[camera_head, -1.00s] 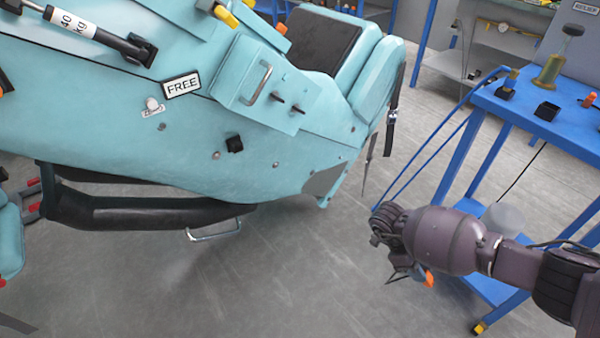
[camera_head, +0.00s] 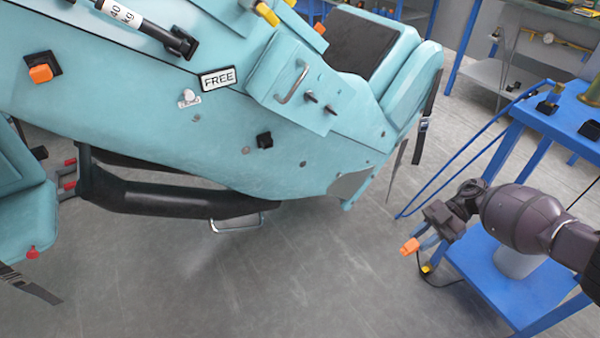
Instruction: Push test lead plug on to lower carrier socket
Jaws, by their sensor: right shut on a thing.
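My right gripper (camera_head: 428,241) is low at the right, shut on an orange plug (camera_head: 410,246). The plug sticks out to the left over open floor, clear of the teal car body (camera_head: 150,110). A dark lead (camera_head: 440,284) hangs below the gripper towards the blue cart. I cannot tell which of the two is the lower carrier socket. My left gripper is not in view.
A blue cart (camera_head: 560,125) stands at the right, close to my right arm. A metal handle (camera_head: 293,82) and two dark pegs stick out of the car's side. A dark strap (camera_head: 424,124) hangs at its right end. The grey floor (camera_head: 330,270) between is free.

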